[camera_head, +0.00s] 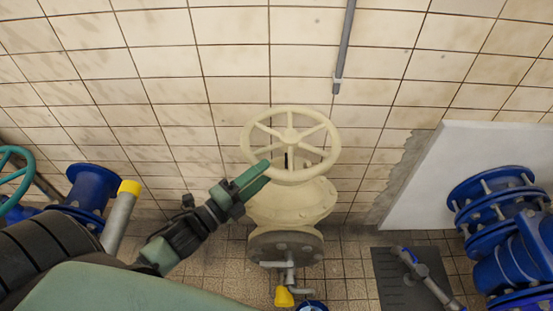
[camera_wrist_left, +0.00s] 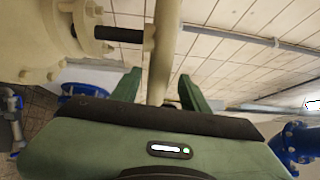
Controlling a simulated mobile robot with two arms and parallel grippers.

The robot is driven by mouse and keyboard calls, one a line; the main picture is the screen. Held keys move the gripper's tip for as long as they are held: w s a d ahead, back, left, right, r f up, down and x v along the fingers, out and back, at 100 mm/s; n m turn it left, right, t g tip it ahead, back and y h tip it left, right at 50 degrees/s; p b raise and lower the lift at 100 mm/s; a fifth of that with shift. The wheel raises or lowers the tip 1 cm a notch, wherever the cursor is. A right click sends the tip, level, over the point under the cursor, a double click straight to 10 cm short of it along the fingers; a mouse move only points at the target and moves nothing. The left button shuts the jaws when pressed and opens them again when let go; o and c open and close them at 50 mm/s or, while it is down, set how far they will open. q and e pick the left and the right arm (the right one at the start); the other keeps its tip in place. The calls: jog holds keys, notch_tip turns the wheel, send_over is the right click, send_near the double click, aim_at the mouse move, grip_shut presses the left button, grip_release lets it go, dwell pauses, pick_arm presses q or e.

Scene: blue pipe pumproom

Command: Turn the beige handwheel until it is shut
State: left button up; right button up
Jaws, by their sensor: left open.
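The beige handwheel (camera_head: 290,136) sits on top of a beige valve body (camera_head: 290,203) in front of the tiled wall. It has a round rim and several spokes. My left gripper (camera_head: 267,172) is at the near left part of the rim, with its green fingers pointing to the upper right. In the left wrist view my open left gripper (camera_wrist_left: 157,84) has the beige rim (camera_wrist_left: 163,50) running between its two fingers. The dark stem (camera_wrist_left: 118,34) shows to the left of the rim. My right gripper is in neither view.
Blue flanged pipes (camera_head: 505,225) and a white slab (camera_head: 425,170) stand on the right. A blue pipe (camera_head: 90,192) and a teal wheel (camera_head: 14,177) are on the left. A small tap with a yellow handle (camera_head: 284,296) is below the valve. A grey conduit (camera_head: 346,40) runs down the wall.

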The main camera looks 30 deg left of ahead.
pick_arm(q)
jog(key=x, duration=0.5)
jog(key=shift+p, duration=0.35)
jog(key=shift+c, duration=0.4)
grip_shut()
jog(key=shift+f, duration=0.1)
dwell(0.6)
